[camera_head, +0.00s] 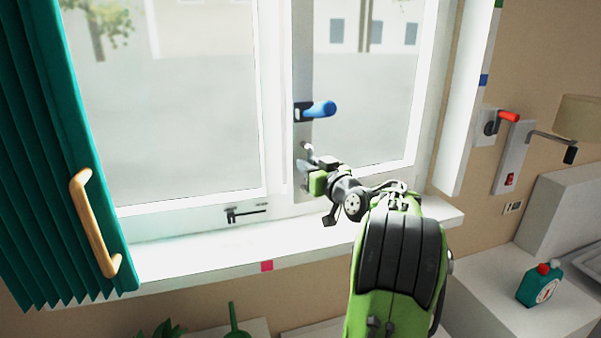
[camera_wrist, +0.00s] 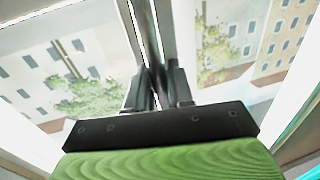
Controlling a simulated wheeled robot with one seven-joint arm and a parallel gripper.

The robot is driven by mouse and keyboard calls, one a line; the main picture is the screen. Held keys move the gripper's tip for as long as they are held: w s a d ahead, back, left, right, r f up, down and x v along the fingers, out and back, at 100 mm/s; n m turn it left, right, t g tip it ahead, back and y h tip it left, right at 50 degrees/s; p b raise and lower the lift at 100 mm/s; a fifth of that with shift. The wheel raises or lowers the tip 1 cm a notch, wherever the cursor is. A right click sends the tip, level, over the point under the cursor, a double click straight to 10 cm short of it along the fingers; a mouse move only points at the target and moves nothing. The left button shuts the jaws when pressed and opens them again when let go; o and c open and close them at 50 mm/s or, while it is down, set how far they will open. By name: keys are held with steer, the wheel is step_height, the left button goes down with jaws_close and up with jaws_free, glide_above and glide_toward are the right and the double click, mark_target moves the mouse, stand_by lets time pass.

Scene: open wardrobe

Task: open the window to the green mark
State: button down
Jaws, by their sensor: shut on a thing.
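The window's right sash (camera_head: 303,60) stands in the white frame, with a blue handle (camera_head: 320,109) on its left stile. My gripper (camera_head: 307,158) is at that stile just below the blue handle. It is shut on a small grey pull, mostly hidden by the fingers. The wrist view shows my gripper's fingers (camera_wrist: 156,92) close together against the dark stile, with buildings and trees behind the glass. A green mark (camera_head: 498,4) is at the top of the white side piece right of the window. A blue mark (camera_head: 484,80) is lower on it.
A pink mark (camera_head: 267,266) is on the front edge of the white sill (camera_head: 200,260). A teal curtain (camera_head: 45,150) with a wooden handle (camera_head: 92,220) hangs at left.

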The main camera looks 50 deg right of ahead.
steer(key=v, duration=0.1)
steer(key=b+v, duration=0.1)
steer(key=v, duration=0.1)
steer(key=b+v, duration=0.1)
steer(key=v, duration=0.1)
steer(key=shift+s+d, duration=0.2)
steer(key=shift+s, duration=0.1)
steer(key=c, duration=1.1)
jaws_free()
steer(key=shift+c, duration=0.2)
steer(key=shift+w, duration=0.1)
